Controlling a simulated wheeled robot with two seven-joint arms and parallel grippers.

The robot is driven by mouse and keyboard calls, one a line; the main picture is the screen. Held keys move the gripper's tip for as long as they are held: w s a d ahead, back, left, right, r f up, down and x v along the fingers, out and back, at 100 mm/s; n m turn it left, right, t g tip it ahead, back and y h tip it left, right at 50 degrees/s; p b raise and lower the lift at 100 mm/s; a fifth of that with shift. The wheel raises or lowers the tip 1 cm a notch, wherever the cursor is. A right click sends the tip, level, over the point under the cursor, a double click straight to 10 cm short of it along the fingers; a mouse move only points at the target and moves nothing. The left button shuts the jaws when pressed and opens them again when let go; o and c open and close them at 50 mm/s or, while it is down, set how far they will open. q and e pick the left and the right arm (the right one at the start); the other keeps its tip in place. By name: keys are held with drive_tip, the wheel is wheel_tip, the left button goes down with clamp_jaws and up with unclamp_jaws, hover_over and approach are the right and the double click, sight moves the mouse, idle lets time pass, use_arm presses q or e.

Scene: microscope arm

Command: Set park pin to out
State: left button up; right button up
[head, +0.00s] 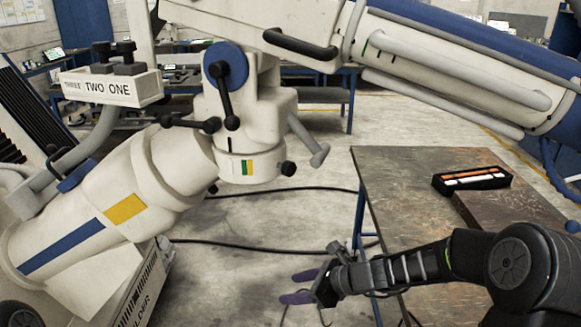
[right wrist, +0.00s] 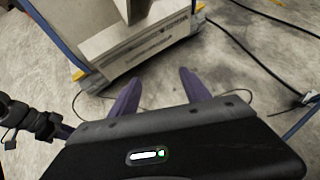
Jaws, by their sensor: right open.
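The white microscope arm (head: 255,120) stands in the middle of the head view. I cannot tell for sure which of these is the park pin. My right gripper (head: 287,287) is open and empty, below and apart from the joint. Its purple fingers also show in the right wrist view (right wrist: 157,77), spread above the floor. A black jointed arm with a purple end (right wrist: 62,130), apparently my left, is partly hidden there.
A brown-topped table (head: 400,190) with a black tray (head: 471,180) stands at the right. A white cabinet base (head: 145,295) is at lower left. Dark cables (head: 270,245) cross the floor. Open air lies between my right gripper and the joint.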

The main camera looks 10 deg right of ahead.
drive_tip(key=w+d+r+m+t+y, duration=0.1)
drive_tip(key=w+d+r+m+t, duration=0.15)
drive_tip(key=r, duration=0.55)
drive_tip(key=w+d+r+m+t+y, duration=0.1)
drive_tip(key=w+d+r+m+t, duration=0.15)
drive_tip(key=r, duration=0.65)
drive_tip(key=m+t+y, duration=0.1)
drive_tip(key=m+t, duration=0.1)
approach(293, 169)
drive_tip(key=x, duration=0.3)
drive_tip(key=shift+s, duration=0.1)
drive_tip(key=shift+a, duration=0.1)
drive_tip(key=p+x, duration=0.2)
drive_tip(key=x, duration=0.5)
drive_tip(key=shift+w+a, duration=0.15)
drive_tip(key=shift+w, duration=0.2)
drive_tip(key=shift+c, duration=0.2)
clamp_jaws()
